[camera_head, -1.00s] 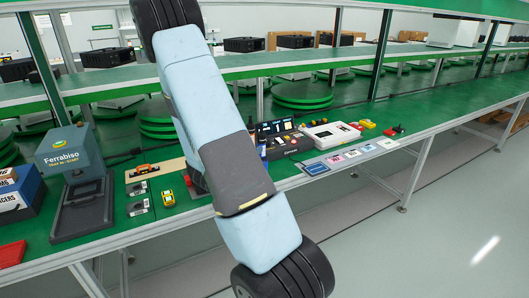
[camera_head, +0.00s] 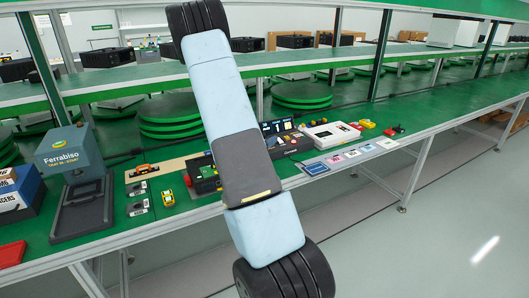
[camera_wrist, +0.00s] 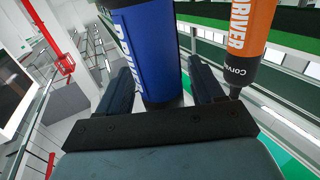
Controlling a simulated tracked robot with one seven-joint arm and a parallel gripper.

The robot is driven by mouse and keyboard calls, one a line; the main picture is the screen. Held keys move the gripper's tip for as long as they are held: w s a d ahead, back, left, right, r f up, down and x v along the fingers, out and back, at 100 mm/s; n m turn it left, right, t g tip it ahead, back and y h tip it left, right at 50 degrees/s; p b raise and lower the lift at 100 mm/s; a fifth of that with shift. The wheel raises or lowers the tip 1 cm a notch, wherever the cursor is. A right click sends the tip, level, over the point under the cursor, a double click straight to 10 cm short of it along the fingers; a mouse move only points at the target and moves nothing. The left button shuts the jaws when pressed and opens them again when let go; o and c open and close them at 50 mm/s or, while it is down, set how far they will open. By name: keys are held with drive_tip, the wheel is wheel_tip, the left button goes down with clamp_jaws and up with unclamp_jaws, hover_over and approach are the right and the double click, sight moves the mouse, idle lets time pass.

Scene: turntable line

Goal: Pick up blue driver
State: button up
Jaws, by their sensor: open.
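The blue driver (camera_wrist: 150,55) is a thick blue cylinder with white lettering, large in the wrist view. It stands between the two dark fingers of my gripper (camera_wrist: 160,78), which is open. I cannot tell whether either finger touches it. An orange driver (camera_wrist: 248,40) with white lettering and a dark narrow tip is just right of the right finger. In the head view my arm covers the middle, and neither the gripper nor the blue driver can be made out there.
The green bench (camera_head: 165,218) carries a Ferrabiso machine (camera_head: 75,150) at left, a yellow toy car (camera_head: 168,198), an orange toy car (camera_head: 144,169) and a white box (camera_head: 330,135). Flat cards (camera_head: 352,154) lie along the front edge. Green turntables (camera_head: 302,95) stand behind.

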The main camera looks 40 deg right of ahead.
clamp_jaws()
idle(0.7)
